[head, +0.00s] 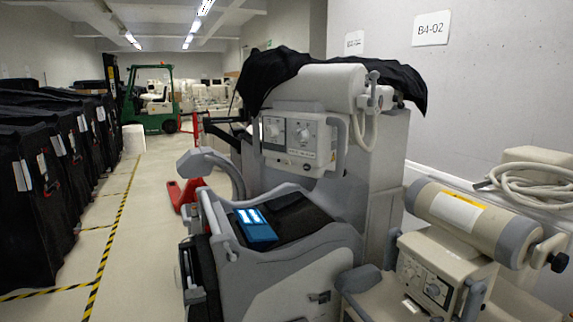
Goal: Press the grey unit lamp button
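The grey unit (300,257) stands in the middle of the head view, angled toward me. Its upper control box (291,158) is pale, with two round dials and small controls too small to make out. I cannot tell which of them is the lamp button. A grey cylinder (325,86) lies across the top, partly under a black cover (270,75). A blue object with white marks (256,226) lies on the black seat-like hollow below the control box. Neither of my grippers is in view.
A beige unit (440,278) with its own dials, a cylinder and a coiled hose (530,184) stands close at the right. Black-covered carts (35,200) line the left. A green forklift (152,100) stands behind.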

